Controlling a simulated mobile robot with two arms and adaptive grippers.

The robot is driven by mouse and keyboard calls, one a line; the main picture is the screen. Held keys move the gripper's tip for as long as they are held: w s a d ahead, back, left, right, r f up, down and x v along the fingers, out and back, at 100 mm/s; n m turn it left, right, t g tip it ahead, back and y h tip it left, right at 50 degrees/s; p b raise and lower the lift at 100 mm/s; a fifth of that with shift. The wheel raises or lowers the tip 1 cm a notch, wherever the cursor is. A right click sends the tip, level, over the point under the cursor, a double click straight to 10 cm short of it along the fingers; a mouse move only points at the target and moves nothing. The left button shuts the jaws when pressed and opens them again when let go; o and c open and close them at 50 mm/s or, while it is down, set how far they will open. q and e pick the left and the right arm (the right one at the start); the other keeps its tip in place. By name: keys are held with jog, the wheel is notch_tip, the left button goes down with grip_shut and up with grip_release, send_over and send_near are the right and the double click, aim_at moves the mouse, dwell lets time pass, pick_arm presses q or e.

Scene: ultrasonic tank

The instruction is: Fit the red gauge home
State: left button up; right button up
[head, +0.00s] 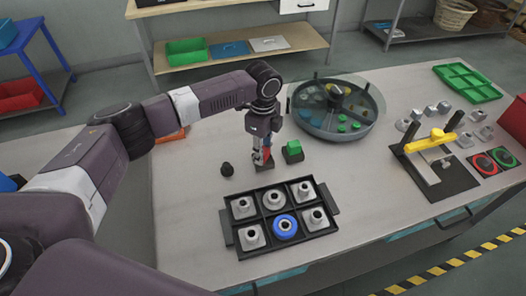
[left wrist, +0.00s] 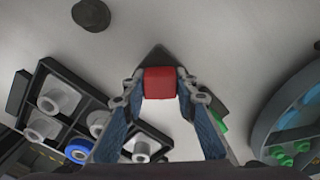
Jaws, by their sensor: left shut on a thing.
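The red gauge (left wrist: 160,80) is a small red block held between the two fingertips of my left gripper (left wrist: 159,88) in the left wrist view. A dark base (left wrist: 158,55) shows just behind and around it; I cannot tell whether the block touches it. In the head view my left gripper (head: 262,157) points down at the table over this dark base (head: 265,165), and the fingers mostly hide the block. A green block (head: 294,146) sits on a similar dark base just to the right. My right gripper is not in view.
A black compartment tray (head: 228,222) with several grey flanged parts and a blue ring (head: 286,226) stands in front. A small dark knob (head: 227,169) is left of the gripper. A round covered tank (head: 312,127) stands behind right. A yellow-handled fixture (head: 430,141) is further right.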

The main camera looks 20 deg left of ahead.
pick_arm(q)
jog(key=shift+s+f+p, duration=0.3)
jog(key=shift+p, duration=0.4)
dwell(2.5)
jog(key=o, duration=1.2)
jog(key=shift+o, duration=0.2)
jog(key=shift+w, duration=0.1)
jog(key=shift+w+r, duration=0.1)
jog(key=shift+r, duration=0.05)
jog(key=shift+r, duration=0.25)
notch_tip(320, 180, up, 12)
jog(key=shift+f, duration=0.25)
